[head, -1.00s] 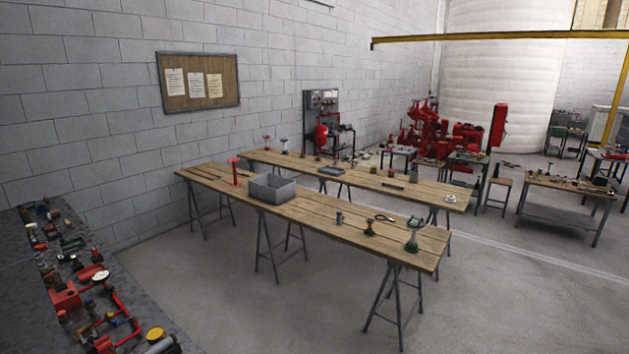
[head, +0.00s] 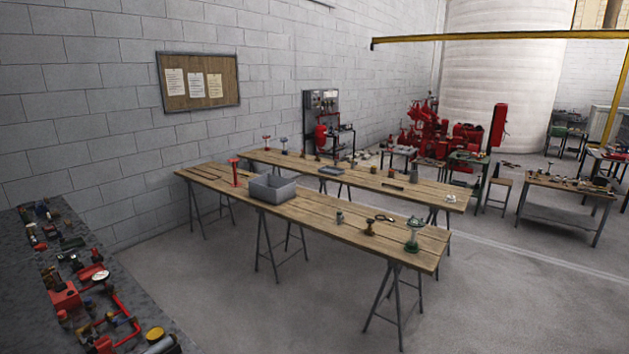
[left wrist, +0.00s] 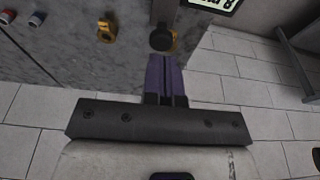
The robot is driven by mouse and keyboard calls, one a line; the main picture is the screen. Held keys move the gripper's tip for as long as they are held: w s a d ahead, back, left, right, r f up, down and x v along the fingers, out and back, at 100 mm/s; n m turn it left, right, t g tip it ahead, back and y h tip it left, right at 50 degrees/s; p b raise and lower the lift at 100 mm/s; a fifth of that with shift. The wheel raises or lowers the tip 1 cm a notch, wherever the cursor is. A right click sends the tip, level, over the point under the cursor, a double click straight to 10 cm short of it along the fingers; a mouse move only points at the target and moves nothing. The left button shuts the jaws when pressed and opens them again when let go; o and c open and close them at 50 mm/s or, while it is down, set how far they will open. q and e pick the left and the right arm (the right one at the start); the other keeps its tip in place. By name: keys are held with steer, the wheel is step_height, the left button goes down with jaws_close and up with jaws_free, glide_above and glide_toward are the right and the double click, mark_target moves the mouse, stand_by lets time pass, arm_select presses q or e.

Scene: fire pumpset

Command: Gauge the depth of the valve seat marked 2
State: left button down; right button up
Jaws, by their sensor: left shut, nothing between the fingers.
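My left gripper (left wrist: 168,78) shows in the left wrist view with its two purple fingers pressed together and nothing between them. It is over the edge of a grey stone-like surface, with a dark round knob-like part (left wrist: 161,39) just beyond the fingertips; whether they touch is unclear. My right gripper is in no view. I cannot pick out a valve seat marked 2. Valve-like parts stand on the front trestle table (head: 320,222): a green one (head: 413,235), a small brass-coloured one (head: 370,228) and a red one (head: 235,172).
A grey bin (head: 272,188) sits on the front table. A second trestle table (head: 360,180) stands behind it. A dark bench (head: 25,290) crowded with fittings is at the left. A yellow fitting (left wrist: 105,30) lies on the grey surface. The floor at lower right is clear.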

arm_select(q)
steer(key=shift+f, duration=0.2)
steer(key=shift+f+b, duration=0.75)
steer(key=shift+f, duration=0.05)
steer(key=shift+f, duration=0.1)
stand_by(1.1)
steer(key=shift+r+p, duration=2.25)
steer(key=shift+r, duration=1.3)
